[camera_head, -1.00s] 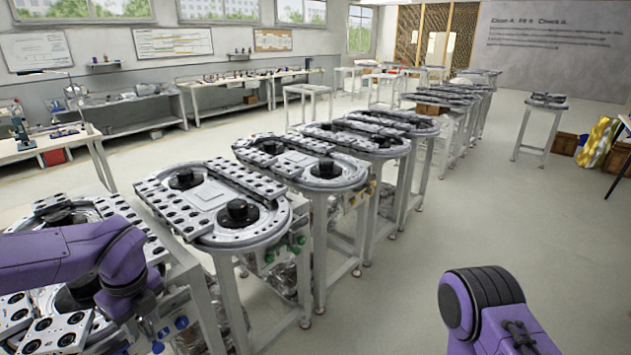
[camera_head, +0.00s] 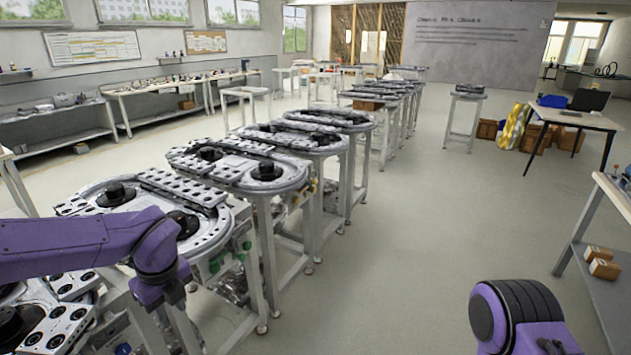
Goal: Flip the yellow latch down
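Small yellow parts (camera_head: 313,186) show on the frame side under a ring-track table in the middle of the row. They are too small to tell whether one is the yellow latch or how it is set. My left arm comes in from the left over the nearest tables. Its gripper end (camera_head: 174,294) is in front of the near tables' frames, well to the left of and nearer than the yellow parts. Its fingers are not clear. My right arm shows only as a purple and black link at the lower right, and its gripper is out of view.
A row of ring-track tables (camera_head: 203,240) runs from the lower left into the distance. Green knobs (camera_head: 215,265) sit on a near table's side. Open floor (camera_head: 400,255) lies right of the row. A shelf (camera_head: 612,282) with small boxes stands at right.

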